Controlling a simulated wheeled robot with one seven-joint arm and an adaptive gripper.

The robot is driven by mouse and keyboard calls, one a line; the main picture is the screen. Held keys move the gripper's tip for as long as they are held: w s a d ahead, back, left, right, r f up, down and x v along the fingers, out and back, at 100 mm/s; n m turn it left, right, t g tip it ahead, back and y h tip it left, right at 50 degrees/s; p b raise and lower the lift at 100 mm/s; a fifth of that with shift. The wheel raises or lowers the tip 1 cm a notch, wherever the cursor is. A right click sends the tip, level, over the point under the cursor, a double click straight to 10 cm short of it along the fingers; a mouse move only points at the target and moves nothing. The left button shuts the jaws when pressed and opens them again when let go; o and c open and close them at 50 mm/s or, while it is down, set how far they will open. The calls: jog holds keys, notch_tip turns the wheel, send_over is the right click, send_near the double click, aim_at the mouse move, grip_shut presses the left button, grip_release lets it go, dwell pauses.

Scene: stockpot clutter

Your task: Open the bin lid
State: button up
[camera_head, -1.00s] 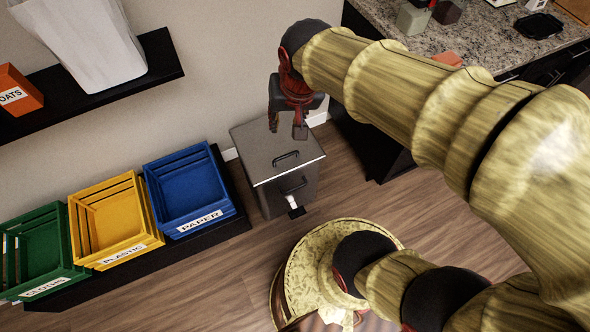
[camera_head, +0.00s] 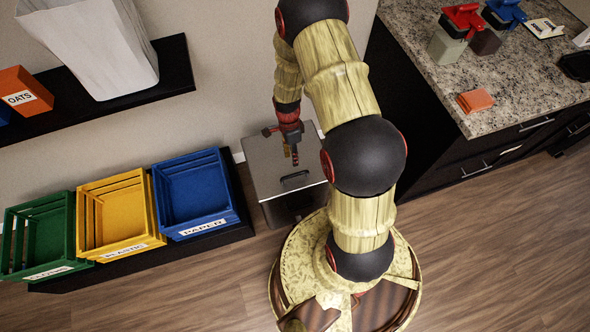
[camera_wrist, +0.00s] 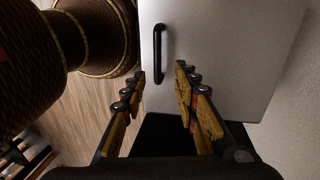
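The bin (camera_head: 272,170) is a grey box against the wall with a flat, closed lid. A dark handle (camera_head: 295,180) sits on the lid near its front edge. The handle also shows in the wrist view (camera_wrist: 158,54), above and between the finger lines. My gripper (camera_head: 292,158) hangs above the lid, a little behind the handle in the head view. In the wrist view my gripper (camera_wrist: 160,78) has its two fingers spread wide with nothing between them. The bin's front is partly hidden by my arm and base.
Green (camera_head: 40,240), yellow (camera_head: 118,212) and blue (camera_head: 195,190) crates stand on a low black shelf left of the bin. A granite counter (camera_head: 440,85) with a sponge (camera_head: 475,100) and other small items is at the right. A wall shelf (camera_head: 140,90) is above the crates. Floor at lower right is clear.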

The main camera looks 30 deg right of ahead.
notch_tip(320, 180, down, 2)
jog(key=f, duration=0.1)
jog(key=b, duration=0.3)
send_over(295, 171)
jog(key=s+a, duration=0.2)
jog(key=s, duration=0.1)
jog(key=shift+m, duration=0.3)
jog(key=f, duration=0.6)
jog(key=shift+w+d+f, duration=0.1)
jog(key=shift+w+d, duration=0.05)
jog(key=shift+w, duration=0.05)
jog(key=shift+p, duration=0.3)
jog(key=shift+c, duration=0.8)
grip_shut()
